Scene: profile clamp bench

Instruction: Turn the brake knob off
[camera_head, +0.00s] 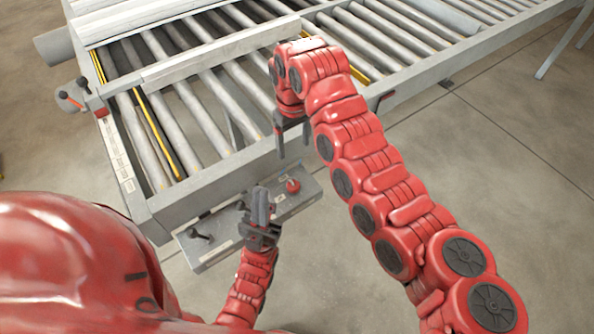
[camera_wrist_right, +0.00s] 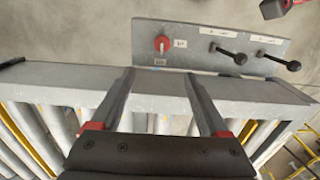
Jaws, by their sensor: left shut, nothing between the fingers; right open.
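A red knob (camera_head: 293,185) sits at the right end of the grey control panel (camera_head: 282,208) on the bench's front side. In the right wrist view the knob (camera_wrist_right: 162,44) shows unobstructed on the panel (camera_wrist_right: 190,58), with small labels too small to read. My right gripper (camera_head: 294,148) is open and empty, pointing down above the bench edge. My left gripper (camera_head: 261,192) is shut and empty, above the panel left of the knob, hiding part of the panel.
Two black levers (camera_wrist_right: 228,53) (camera_wrist_right: 280,60) stand on the panel beside the knob. The bench frame (camera_head: 215,183) with rollers (camera_head: 205,112) lies behind the panel. A clamp with a red base (camera_head: 72,98) is at the bench's left side. Floor in front is clear.

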